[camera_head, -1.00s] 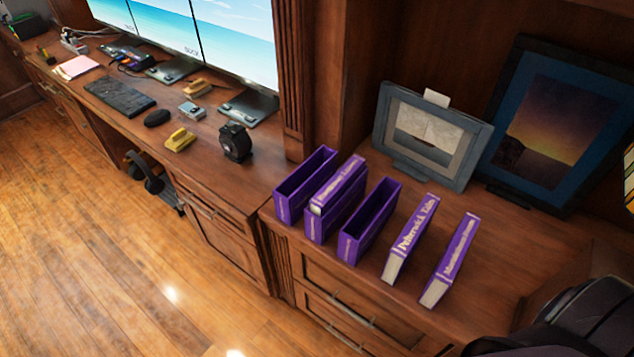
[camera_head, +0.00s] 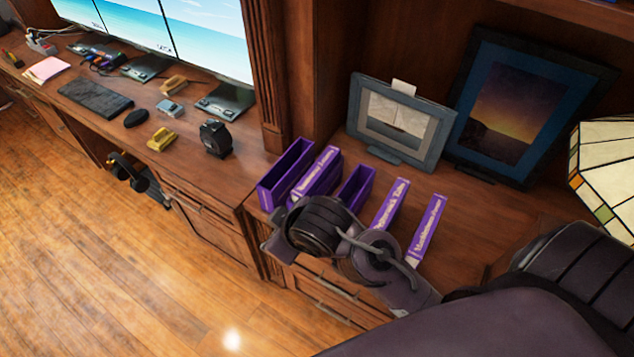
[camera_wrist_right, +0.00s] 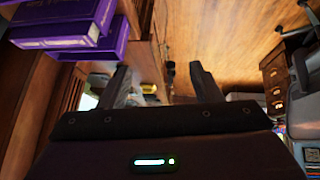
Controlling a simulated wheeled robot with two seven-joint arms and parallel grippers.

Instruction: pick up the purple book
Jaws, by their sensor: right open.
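Two purple books with pale lettering, a nearer-left book (camera_head: 391,204) and a rightmost book (camera_head: 427,226), stand on the wooden cabinet top. To their left are an empty purple holder (camera_head: 286,172), a second holder with a purple lettered book (camera_head: 318,170) in it, and another empty holder (camera_head: 355,187). My right arm covers the lower front parts of the row. My right gripper (camera_wrist_right: 160,78) is open with nothing between its fingers. In the right wrist view, purple books (camera_wrist_right: 70,38) lie to the upper left of the fingers, apart from them. My left gripper is not in view.
A small framed picture (camera_head: 400,121) and a larger framed picture (camera_head: 525,110) stand behind the books. A stained-glass lamp shade (camera_head: 607,165) is at the right. A black clock-like object (camera_head: 215,138) and a yellow object (camera_head: 161,139) sit on the desk. The floor (camera_head: 90,260) is clear.

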